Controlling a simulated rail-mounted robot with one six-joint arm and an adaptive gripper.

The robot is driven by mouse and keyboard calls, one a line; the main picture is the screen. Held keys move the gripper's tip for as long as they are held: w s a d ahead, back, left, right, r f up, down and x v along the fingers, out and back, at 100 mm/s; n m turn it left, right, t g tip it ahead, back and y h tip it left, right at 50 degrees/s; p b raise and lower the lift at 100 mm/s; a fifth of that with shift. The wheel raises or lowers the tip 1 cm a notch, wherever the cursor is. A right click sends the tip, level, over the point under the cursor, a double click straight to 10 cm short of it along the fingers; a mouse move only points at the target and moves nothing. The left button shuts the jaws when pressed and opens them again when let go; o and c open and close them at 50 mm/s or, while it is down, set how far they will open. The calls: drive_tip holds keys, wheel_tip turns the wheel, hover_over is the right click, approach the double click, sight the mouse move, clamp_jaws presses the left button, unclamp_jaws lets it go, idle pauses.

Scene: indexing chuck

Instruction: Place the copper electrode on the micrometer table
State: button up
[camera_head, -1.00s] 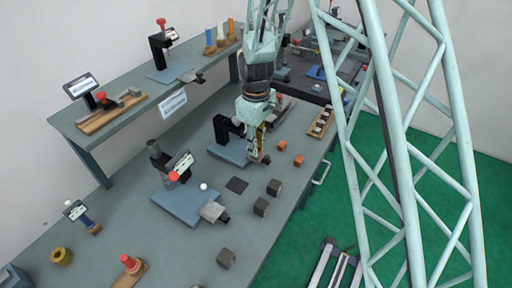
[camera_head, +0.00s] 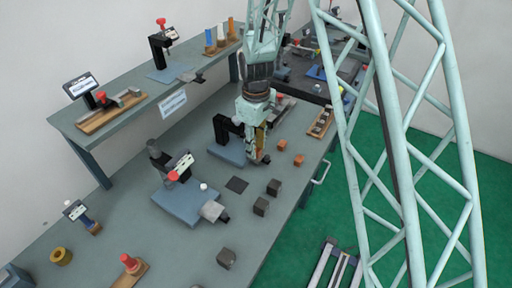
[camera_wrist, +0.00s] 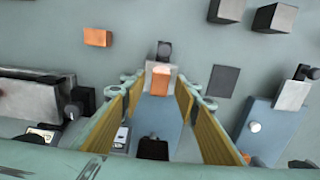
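My gripper (camera_head: 258,158) points down over the front end of a blue-based stand (camera_head: 225,152) with a black upright frame. In the wrist view its two yellow-padded fingers (camera_wrist: 160,82) are apart. A copper-orange block (camera_wrist: 160,83) shows between the fingertips, against the stand's grey block and black knob (camera_wrist: 165,49); narrow gaps seem to show at its sides. I cannot tell what it rests on. Two more orange blocks (camera_head: 282,145) (camera_head: 298,160) lie on the bench; one shows in the wrist view (camera_wrist: 98,37). Which stand is the micrometer table is unclear.
A second blue-based stand (camera_head: 183,203) with a display and red knob is nearer. Dark blocks (camera_head: 274,187) (camera_head: 261,207) (camera_head: 226,258) and a flat black square (camera_head: 237,184) lie on the bench. A raised shelf (camera_head: 140,108) runs along the wall.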

wheel_tip(320, 180, up, 12)
idle(0.8)
drive_tip(key=shift+r, duration=0.1)
idle(0.7)
